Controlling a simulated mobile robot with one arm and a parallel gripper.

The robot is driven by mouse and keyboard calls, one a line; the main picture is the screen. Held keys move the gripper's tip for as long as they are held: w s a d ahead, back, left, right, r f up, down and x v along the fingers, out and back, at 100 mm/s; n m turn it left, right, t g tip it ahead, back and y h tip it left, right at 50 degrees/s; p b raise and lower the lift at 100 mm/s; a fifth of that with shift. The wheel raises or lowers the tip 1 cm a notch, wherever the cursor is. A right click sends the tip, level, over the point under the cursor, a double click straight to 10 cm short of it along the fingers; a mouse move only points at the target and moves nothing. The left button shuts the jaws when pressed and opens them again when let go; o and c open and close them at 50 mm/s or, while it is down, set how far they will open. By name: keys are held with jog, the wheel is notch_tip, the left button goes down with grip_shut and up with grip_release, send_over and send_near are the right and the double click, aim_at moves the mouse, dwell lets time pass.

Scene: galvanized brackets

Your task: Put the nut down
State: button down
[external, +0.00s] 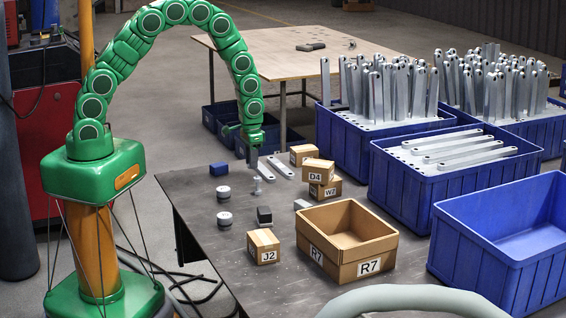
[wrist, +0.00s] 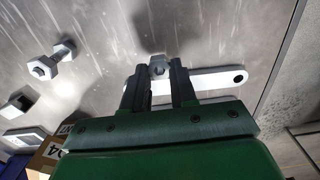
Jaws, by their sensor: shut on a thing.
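The grey hex nut (wrist: 158,68) sits between the fingertips of my gripper (wrist: 158,73) in the wrist view. The nut is too small to make out there. I cannot tell exactly how high it is held.
A bolt (wrist: 52,61) lies left of the gripper in the wrist view. Flat brackets (external: 281,167) lie right of the gripper. A blue block (external: 218,169), round pucks (external: 224,219), small boxes (external: 263,246) and an open carton R7 (external: 345,262) stand around. Blue crates (external: 400,205) stand right.

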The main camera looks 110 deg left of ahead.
jog(key=shift+w+a+f, duration=0.2)
jog(key=shift+w+f, duration=0.05)
jog(key=shift+f, duration=1.65)
jog(key=shift+f, duration=0.1)
jog(key=c, duration=0.9)
grip_release()
notch_tip(320, 180, up, 12)
jog(key=shift+f, duration=0.2)
jog(key=shift+r, duration=0.35)
